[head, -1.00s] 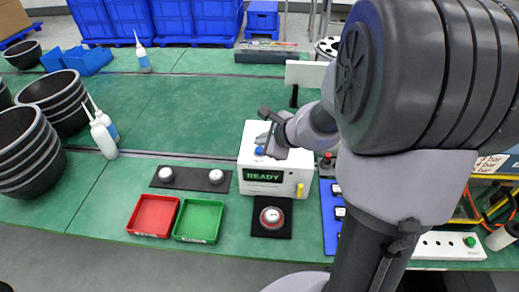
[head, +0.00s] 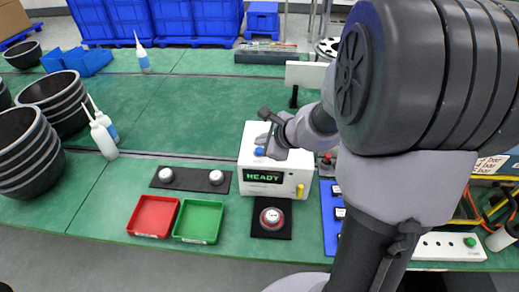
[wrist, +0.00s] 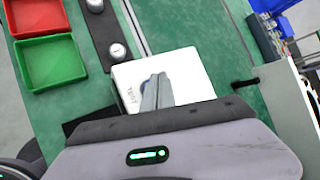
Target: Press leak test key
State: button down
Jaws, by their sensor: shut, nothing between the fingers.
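A white box-shaped leak tester (head: 262,187) stands on the green bench, with a dark display reading READY in green on its front. A blue key (head: 259,152) shows on its top. My gripper (head: 267,148) is shut and empty, its fingertips just above and beside the blue key; I cannot tell whether they touch it.
A red tray (head: 153,216) and a green tray (head: 199,221) lie left of the tester. A black strip with two silver parts (head: 192,179) lies behind them. A silver round part on a black pad (head: 272,218) is in front. A blue board (head: 331,215) lies to the right.

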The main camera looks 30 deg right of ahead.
jog(key=shift+f, duration=0.1)
dwell(0.5)
jog(key=shift+f+b, duration=0.3)
jog(key=shift+b, duration=0.3)
jog(key=shift+f+b, duration=0.55)
jog(key=shift+b, duration=0.05)
dwell(0.4)
jog(key=shift+r, duration=0.15)
jog(key=shift+r+p, duration=0.8)
jog(key=shift+r, duration=0.05)
notch_tip(320, 180, up, 5)
jog(key=p, duration=0.4)
dwell(0.5)
